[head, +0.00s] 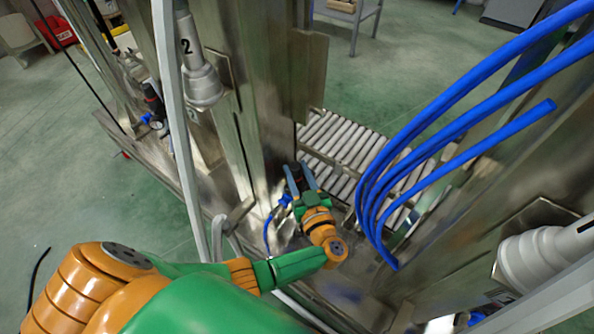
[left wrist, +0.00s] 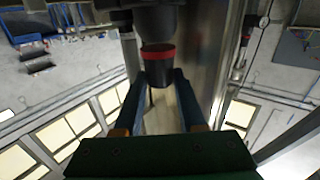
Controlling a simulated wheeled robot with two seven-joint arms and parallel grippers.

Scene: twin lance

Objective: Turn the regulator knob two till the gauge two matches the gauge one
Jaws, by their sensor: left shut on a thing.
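A dark knob with a red band (left wrist: 158,60) shows in the left wrist view, between the two blue fingers of my left gripper (left wrist: 158,95). In the head view the gripper (head: 298,180) is at the metal post, pointing up, shut on the dark knob (head: 296,170), which is mostly hidden by the fingers. Another black regulator knob (head: 152,92) stands farther left, with a blue fitting below it. No number shows on either knob. No gauge face is readable in either view. My right gripper is not in view.
A white nozzle marked 2 (head: 202,85) hangs at upper left, and another white nozzle (head: 535,262) is at right. Thick blue hoses (head: 440,130) curve down right of my left gripper. A roller conveyor (head: 340,148) lies behind. Metal posts stand close to the gripper.

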